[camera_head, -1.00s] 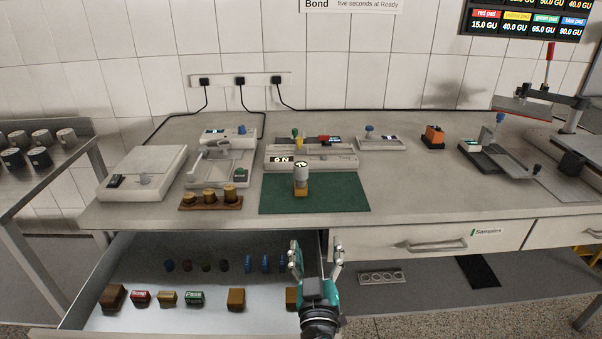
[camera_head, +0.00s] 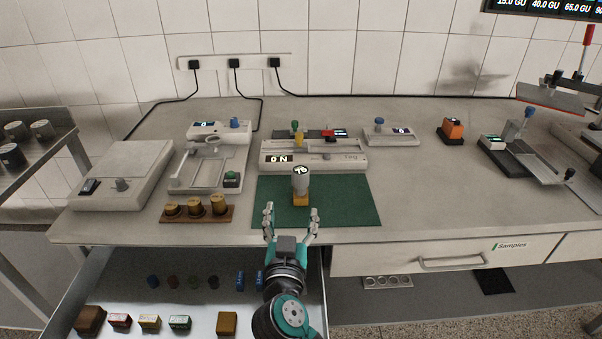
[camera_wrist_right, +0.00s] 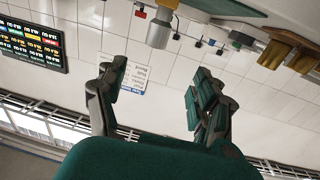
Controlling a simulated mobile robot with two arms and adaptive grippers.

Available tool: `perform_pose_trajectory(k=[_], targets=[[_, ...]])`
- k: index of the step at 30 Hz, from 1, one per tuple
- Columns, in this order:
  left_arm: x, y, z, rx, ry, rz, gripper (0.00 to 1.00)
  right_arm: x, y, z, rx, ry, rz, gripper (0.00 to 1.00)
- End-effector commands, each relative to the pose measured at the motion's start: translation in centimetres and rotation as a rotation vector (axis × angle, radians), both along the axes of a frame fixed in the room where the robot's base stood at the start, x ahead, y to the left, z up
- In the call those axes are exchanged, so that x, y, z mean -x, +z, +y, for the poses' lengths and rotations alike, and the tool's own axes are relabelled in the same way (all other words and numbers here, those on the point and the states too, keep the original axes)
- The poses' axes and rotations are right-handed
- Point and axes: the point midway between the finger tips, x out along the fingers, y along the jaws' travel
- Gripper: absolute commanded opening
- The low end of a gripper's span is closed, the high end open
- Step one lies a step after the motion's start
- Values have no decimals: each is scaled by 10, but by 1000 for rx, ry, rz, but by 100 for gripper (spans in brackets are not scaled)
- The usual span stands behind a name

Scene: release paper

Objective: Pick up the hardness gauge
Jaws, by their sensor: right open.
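The hardness gauge (camera_head: 301,182) looks like a grey upright cylinder with a round dial on top. It stands on a small yellow-orange block (camera_head: 301,200) on the green mat (camera_head: 345,205). My right gripper (camera_head: 291,213) is open and empty, at the mat's front edge, just in front of the gauge and apart from it. In the right wrist view, which is upside down, the gauge (camera_wrist_right: 159,30) hangs near the top edge, beyond the open fingers (camera_wrist_right: 160,75). My left gripper is not in view.
A wooden rack with brass weights (camera_head: 197,211) stands left of the mat. A long grey device (camera_head: 315,157) sits behind the gauge. The open drawer (camera_head: 200,310) below holds several small blocks. The mat's right part is bare.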

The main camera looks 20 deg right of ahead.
Motion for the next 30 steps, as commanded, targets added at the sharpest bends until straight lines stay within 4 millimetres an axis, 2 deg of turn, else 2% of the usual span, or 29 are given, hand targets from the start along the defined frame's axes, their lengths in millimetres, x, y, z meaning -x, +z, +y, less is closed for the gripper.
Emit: perform_pose_trajectory(k=[1, 6, 9, 15, 21, 30], targets=[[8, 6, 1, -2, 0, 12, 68, -10, 5, -5, 3, -3, -3, 68], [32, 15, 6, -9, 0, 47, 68, -46, 5, -19, 6, -3, -2, 68], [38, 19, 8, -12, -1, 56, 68, -66, 4, -27, 6, -2, -1, 68], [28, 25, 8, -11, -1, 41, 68, -93, 2, -37, 2, -2, 0, 68], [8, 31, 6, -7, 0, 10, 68, -104, 1, -43, 2, -2, 0, 68], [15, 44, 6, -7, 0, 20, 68, -140, -3, -62, 2, -1, 0, 68]])
